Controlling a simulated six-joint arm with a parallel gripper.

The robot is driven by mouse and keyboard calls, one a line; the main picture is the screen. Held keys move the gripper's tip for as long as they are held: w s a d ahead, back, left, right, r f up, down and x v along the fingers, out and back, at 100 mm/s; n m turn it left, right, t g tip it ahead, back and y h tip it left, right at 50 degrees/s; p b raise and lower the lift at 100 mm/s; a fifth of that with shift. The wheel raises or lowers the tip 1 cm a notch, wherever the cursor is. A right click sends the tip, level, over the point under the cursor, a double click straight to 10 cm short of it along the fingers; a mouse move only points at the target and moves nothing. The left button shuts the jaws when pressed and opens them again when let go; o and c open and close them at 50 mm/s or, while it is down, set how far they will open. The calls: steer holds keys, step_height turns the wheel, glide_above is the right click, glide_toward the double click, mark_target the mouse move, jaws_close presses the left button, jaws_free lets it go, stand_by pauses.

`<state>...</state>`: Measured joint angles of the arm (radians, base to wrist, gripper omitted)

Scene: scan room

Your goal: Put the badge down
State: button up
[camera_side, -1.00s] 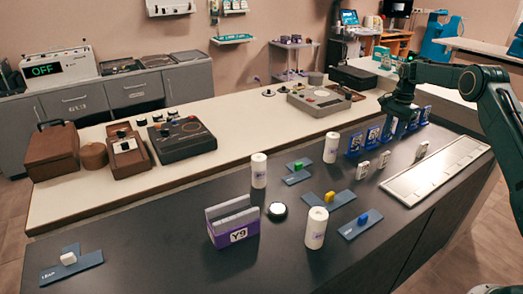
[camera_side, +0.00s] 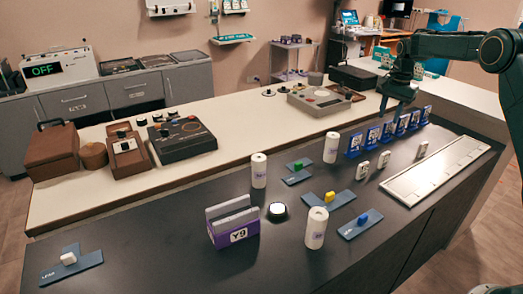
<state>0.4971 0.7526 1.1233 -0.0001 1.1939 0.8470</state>
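My gripper (camera_side: 396,110) hangs pointing down above the far edge of the dark counter, over the row of blue stands. Its fingers look spread, with nothing visible between them, though they are small and dark here. Several blue badge stands (camera_side: 373,138) with pale badge-like faces stand in a row below and beside it. Three small white upright pieces, possibly badges (camera_side: 384,160), stand in front of that row, apart from the gripper. I cannot tell which one is the task's badge.
A long white tray (camera_side: 436,172) lies right of the white pieces. White cylinders (camera_side: 316,228), blue plates with coloured blocks (camera_side: 360,225), a round button (camera_side: 278,210) and a purple Y9 holder (camera_side: 232,225) occupy the counter.

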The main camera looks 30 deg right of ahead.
steer(key=s+a+r+n+t, duration=0.1)
steer(key=s+a+r+n, duration=0.3)
steer(key=s+a+r, duration=0.4)
steer(key=s+a+r+n+t, duration=0.1)
steer(key=s+a+r+n, duration=0.2)
steer(key=s+a+r, duration=0.5)
steer(key=s+a+f+n+t, duration=0.1)
steer(key=s+a+n, duration=0.3)
steer(key=s, duration=0.5)
steer(key=s+a+f+n+t, duration=0.1)
steer(key=s+a+f+n, duration=0.3)
steer(key=s+a, duration=0.4)
steer(key=shift+s+a+f+t, duration=0.15)
steer(key=shift+s+f+t, duration=0.25)
steer(key=shift+s, duration=0.3)
steer(key=shift+o, duration=0.5)
